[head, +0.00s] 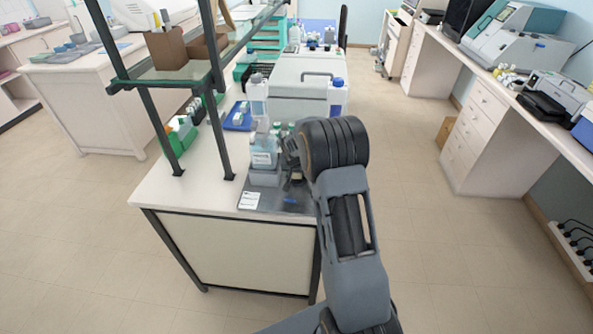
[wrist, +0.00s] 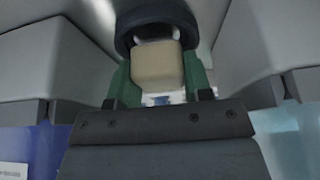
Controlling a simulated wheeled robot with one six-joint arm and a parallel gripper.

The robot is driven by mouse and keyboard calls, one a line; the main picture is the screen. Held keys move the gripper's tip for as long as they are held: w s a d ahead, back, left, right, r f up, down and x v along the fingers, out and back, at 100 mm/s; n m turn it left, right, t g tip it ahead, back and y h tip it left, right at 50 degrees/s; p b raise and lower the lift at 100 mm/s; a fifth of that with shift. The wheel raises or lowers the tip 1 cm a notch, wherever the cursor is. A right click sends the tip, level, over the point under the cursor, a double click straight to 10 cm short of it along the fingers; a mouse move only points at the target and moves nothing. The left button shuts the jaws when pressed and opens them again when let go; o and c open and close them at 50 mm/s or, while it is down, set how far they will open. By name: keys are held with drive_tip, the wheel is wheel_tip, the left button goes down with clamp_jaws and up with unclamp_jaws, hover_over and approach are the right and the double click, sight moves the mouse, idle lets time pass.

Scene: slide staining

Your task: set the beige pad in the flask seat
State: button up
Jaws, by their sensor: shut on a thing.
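The beige pad (wrist: 157,65) shows in the upper middle of the wrist view as a small rounded block. My gripper (wrist: 158,82) is shut on it, with a green finger on each side. A dark rounded ring or rim (wrist: 155,14) curves just beyond the pad; I cannot tell whether it is the flask seat or whether the pad touches it. In the head view my wrist hides the pad and most of my gripper, over the near end of the bench (head: 185,188).
A clear bottle (head: 264,152) on a grey block stands on the bench just left of my wrist. A dark shelf post (head: 222,140) and a white box-shaped machine (head: 300,85) are close by. Grey blocky shapes (wrist: 45,60) flank my gripper in the wrist view.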

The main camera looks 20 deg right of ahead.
drive_tip(key=shift+f+b, duration=0.3)
drive_tip(key=shift+f, duration=0.05)
drive_tip(key=o, duration=0.9)
drive_tip(key=shift+o, duration=0.6)
drive_tip(key=shift+r, duration=0.15)
drive_tip(key=b+v, duration=0.2)
drive_tip(key=v, duration=1.1)
drive_tip(key=shift+s+r, duration=0.2)
drive_tip(key=shift+s, duration=0.05)
drive_tip(key=s+a+r+n+y, duration=0.1)
drive_tip(key=s+a+n, duration=0.2)
drive_tip(key=s, duration=0.9)
drive_tip(key=s+a+r+n+y, duration=0.1)
drive_tip(key=s+a, duration=0.5)
drive_tip(key=s, duration=0.7)
drive_tip(key=shift+a+r+n, duration=0.4)
drive_tip(key=shift+r+n, duration=0.2)
drive_tip(key=shift+n, duration=0.3)
